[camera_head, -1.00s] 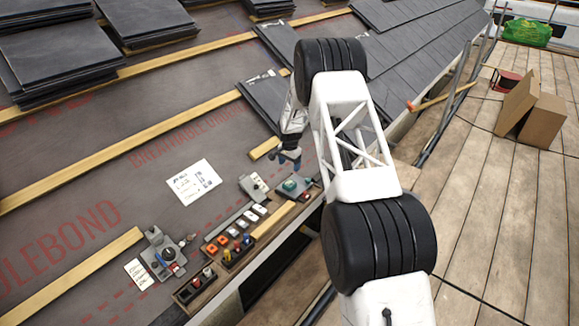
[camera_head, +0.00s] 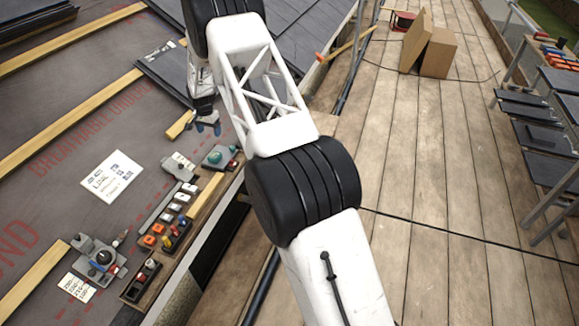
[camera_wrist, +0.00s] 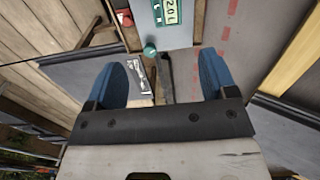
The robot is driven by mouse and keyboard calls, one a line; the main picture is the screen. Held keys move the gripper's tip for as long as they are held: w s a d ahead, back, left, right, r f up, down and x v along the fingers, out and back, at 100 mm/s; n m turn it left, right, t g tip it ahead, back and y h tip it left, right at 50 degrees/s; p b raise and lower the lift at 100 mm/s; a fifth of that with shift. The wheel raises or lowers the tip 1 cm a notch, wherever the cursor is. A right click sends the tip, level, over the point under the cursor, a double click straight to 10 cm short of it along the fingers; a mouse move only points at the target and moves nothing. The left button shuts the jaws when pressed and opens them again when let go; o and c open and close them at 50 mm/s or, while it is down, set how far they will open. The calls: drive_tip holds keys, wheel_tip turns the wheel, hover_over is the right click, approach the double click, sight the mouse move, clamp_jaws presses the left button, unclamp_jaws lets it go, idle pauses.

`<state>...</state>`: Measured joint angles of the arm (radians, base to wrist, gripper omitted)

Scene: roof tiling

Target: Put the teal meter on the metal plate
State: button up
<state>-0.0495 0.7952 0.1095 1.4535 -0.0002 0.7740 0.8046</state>
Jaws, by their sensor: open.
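A small round teal piece (camera_head: 214,157) sits on a dark grey base near the roof's lower edge; it also shows in the wrist view (camera_wrist: 150,50). Left of it in the head view is a grey plate-like piece (camera_head: 179,166) with a pale, marked face. The wrist view shows a teal-framed number display (camera_wrist: 168,12) close to the round piece. I cannot tell which of these is the meter, nor surely which surface is the metal plate. My gripper (camera_head: 208,128) has blue fingers, apart and empty in the wrist view (camera_wrist: 168,82), above and behind the round teal piece.
A wooden tray (camera_head: 165,235) of coloured switches lies along the roof edge. A grey device with a black knob (camera_head: 100,258) and a white paper (camera_head: 112,175) lie left. Wooden battens (camera_head: 60,145) cross the membrane. A plank walkway (camera_head: 430,200) with a cardboard box (camera_head: 438,55) lies right.

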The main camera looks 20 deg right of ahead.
drive_tip(key=s+d+r+n+t, duration=0.1)
drive_tip(key=s+d+r+n, duration=0.1)
drive_tip(key=s+r, duration=1.35)
drive_tip(key=s+d+r+n, duration=0.1)
drive_tip(key=s+r+n, duration=0.1)
drive_tip(key=s+r, duration=1.4)
drive_tip(key=s+d+r+n, duration=0.1)
drive_tip(key=s+r, duration=0.3)
drive_tip(key=s, duration=1.6)
drive_tip(key=s+d+r+n+t, duration=0.1)
drive_tip(key=s+r+n, duration=0.2)
drive_tip(key=s, duration=1.7)
drive_tip(key=shift+s+d+r, duration=0.15)
drive_tip(key=shift+d+r, duration=0.05)
drive_tip(key=shift+r, duration=0.2)
